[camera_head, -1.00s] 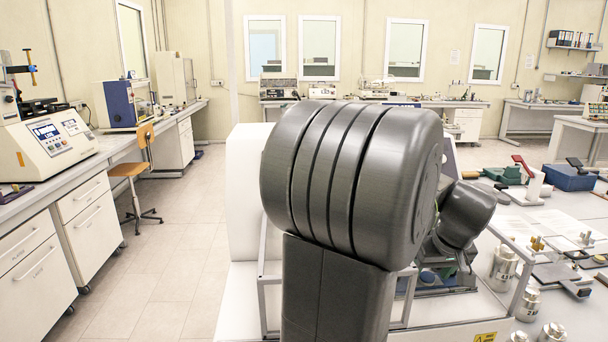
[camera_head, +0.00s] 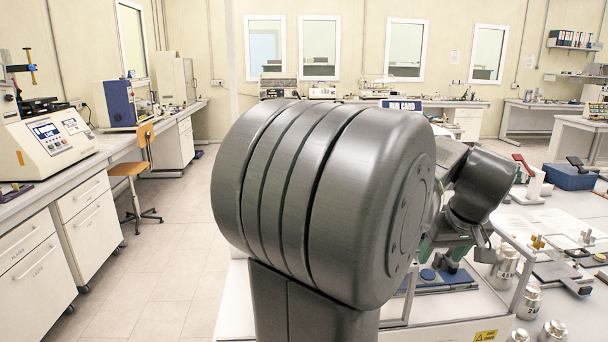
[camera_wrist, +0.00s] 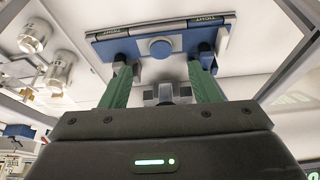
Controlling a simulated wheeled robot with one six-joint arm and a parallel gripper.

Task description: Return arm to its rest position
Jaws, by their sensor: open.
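My grey arm fills the middle of the head view, and its forearm reaches down to the right over the bench. My gripper (camera_wrist: 164,66) is open in the wrist view, with its two green fingers spread apart and no object held between them. In the head view the plate (camera_head: 462,280) lies below my arm, inside a metal frame.
Metal weights (camera_head: 528,303) stand right of the frame (camera_head: 521,283); they also show at the left of the wrist view. Small fixtures, papers and a blue box (camera_head: 570,177) lie on the right-hand bench. A chair (camera_head: 133,168) stands on the left, beside open floor.

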